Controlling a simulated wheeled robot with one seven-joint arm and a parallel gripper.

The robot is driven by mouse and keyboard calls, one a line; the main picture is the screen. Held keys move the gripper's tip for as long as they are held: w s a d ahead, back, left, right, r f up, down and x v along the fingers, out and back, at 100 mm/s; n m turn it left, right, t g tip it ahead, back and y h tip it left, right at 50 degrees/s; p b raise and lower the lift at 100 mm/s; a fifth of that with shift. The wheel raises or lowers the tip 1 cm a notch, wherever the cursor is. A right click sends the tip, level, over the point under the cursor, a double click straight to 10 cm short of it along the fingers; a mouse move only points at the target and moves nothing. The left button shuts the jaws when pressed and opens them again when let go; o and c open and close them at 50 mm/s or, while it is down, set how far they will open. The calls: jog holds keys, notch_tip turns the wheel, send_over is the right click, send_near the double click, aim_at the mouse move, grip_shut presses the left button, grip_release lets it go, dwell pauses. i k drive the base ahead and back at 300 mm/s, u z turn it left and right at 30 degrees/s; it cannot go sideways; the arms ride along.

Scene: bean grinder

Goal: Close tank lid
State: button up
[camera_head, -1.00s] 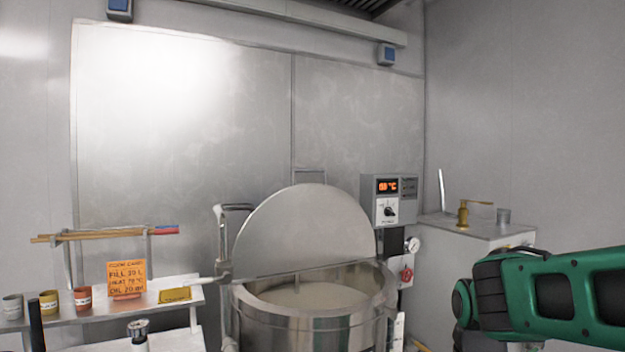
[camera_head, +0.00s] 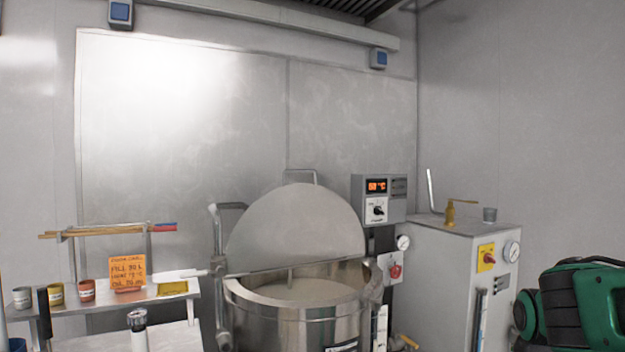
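The steel tank (camera_head: 295,318) stands at the lower middle of the head view, with pale liquid inside. Its lid (camera_head: 297,228) is a half-round steel plate standing raised at the back of the rim, so the front of the tank is open. A thin bent handle (camera_head: 302,172) shows above the lid's top edge. A green and black part of my arm shows at the lower right, apart from the tank and lid. My gripper is out of the picture.
A control box (camera_head: 379,199) with an orange display and a gauge (camera_head: 403,242) sit right of the lid. A grey cabinet (camera_head: 450,260) stands further right. A shelf (camera_head: 110,303) with small cups and an orange card (camera_head: 127,272) is at left.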

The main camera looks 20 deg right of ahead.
aim_at(296, 224)
jog(key=z, duration=0.05)
jog(key=i, duration=1)
